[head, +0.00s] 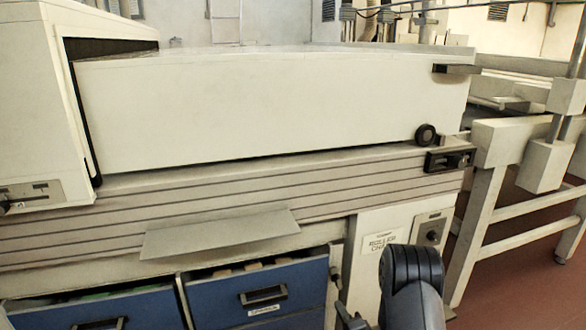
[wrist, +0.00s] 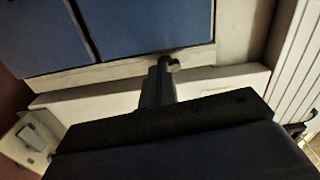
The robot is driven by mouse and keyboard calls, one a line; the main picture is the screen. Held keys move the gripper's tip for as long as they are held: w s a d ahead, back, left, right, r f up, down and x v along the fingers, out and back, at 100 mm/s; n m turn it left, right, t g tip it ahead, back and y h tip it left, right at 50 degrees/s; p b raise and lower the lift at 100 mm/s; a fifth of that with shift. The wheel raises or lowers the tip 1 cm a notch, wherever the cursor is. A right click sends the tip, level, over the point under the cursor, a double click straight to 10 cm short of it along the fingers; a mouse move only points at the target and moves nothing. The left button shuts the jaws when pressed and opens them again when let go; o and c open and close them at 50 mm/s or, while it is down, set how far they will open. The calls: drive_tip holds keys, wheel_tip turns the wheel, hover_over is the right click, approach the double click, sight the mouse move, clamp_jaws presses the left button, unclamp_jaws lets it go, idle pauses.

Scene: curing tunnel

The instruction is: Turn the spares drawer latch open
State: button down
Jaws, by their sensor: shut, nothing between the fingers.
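The blue right-hand drawer (head: 225,292) has a dark handle and a small white label too small to read for certain. A small dark latch (head: 336,273) sits on the frame at its right edge. In the wrist view, a small grey knob (wrist: 173,64), which looks like the latch, sticks out by the edge of the blue drawer front (wrist: 150,25). My gripper (wrist: 157,78) is shut and empty, with its fingertips close beside the knob. I cannot tell whether they touch. My dark arm shows low in the head view; the fingertips are not clear there.
A second blue drawer (head: 95,308) is on the left. A grey sloping plate (head: 220,232) juts out above the drawers. A control panel with a round knob (head: 432,235) is to the right. White frame legs (head: 490,215) stand farther right, with red floor (head: 530,275) beyond.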

drive_tip(key=shift+m, duration=0.7)
drive_tip(key=b+x, duration=0.1)
drive_tip(key=x, duration=0.6)
drive_tip(key=shift+s+f, duration=0.1)
drive_tip(key=shift+d+b, duration=0.3)
drive_tip(key=shift+d, duration=0.2)
idle(0.5)
drive_tip(key=shift+r+b, duration=0.4)
drive_tip(key=shift+b, duration=1.5)
drive_tip(key=shift+a, duration=0.1)
idle(0.3)
drive_tip(key=v, duration=0.2)
drive_tip(key=b+v, duration=0.1)
drive_tip(key=v, duration=0.2)
drive_tip(key=shift+s+a+r, duration=0.1)
drive_tip(key=shift+s+a, duration=0.1)
drive_tip(key=shift+s, duration=0.25)
